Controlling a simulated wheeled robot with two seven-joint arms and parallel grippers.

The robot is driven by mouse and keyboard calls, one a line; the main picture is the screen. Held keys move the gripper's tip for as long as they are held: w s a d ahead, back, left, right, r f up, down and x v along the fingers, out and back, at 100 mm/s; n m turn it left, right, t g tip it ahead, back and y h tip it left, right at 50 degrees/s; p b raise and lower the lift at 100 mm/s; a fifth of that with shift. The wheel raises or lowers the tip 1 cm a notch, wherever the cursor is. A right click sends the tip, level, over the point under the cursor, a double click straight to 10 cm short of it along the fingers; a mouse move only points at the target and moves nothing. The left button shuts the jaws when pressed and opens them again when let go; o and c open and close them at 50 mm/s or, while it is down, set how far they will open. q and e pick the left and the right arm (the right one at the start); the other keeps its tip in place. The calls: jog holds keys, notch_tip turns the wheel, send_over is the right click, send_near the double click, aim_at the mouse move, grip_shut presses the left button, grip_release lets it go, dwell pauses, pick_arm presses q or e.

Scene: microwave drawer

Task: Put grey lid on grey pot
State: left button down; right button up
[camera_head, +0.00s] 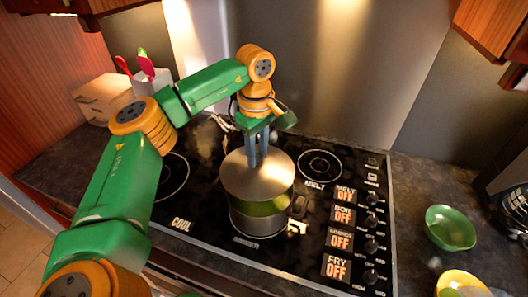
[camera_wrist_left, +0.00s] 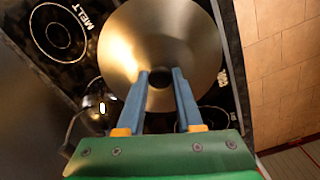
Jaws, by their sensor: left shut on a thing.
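The grey lid (camera_head: 257,174) is a round metal disc, roughly level, at the middle of the head view. My left gripper (camera_head: 258,160) comes down from above and is shut on the lid's knob, with a blue finger on each side. In the left wrist view, the fingers (camera_wrist_left: 160,76) close around the dark knob at the middle of the lid (camera_wrist_left: 155,30). The grey pot (camera_head: 258,224) stands on the stove directly under the lid. A greenish band shows between them; I cannot tell whether lid and pot touch. The lid hides the pot's opening. My right gripper is not in view.
The black stove (camera_head: 215,245) has several burners and a row of knobs at its right. A green bowl (camera_head: 450,228) and a yellow bowl (camera_head: 462,283) stand on the right counter. A utensil holder (camera_head: 152,82) and wooden block (camera_head: 103,98) stand at back left.

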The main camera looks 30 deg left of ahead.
aim_at(260, 166)
pick_arm(q)
jog(key=shift+a, duration=0.1)
jog(key=shift+d+f+b, duration=0.35)
jog(key=shift+f+b, duration=0.05)
jog(key=shift+f, duration=0.15)
notch_tip(260, 166, down, 4)
jog(key=b, duration=0.2)
jog(key=shift+d+b, duration=0.1)
jog(key=shift+b, duration=0.2)
jog(key=shift+w+f, duration=0.1)
jog(key=shift+f, duration=0.3)
jog(key=shift+r, duration=0.1)
jog(key=shift+f, duration=0.45)
dwell(0.9)
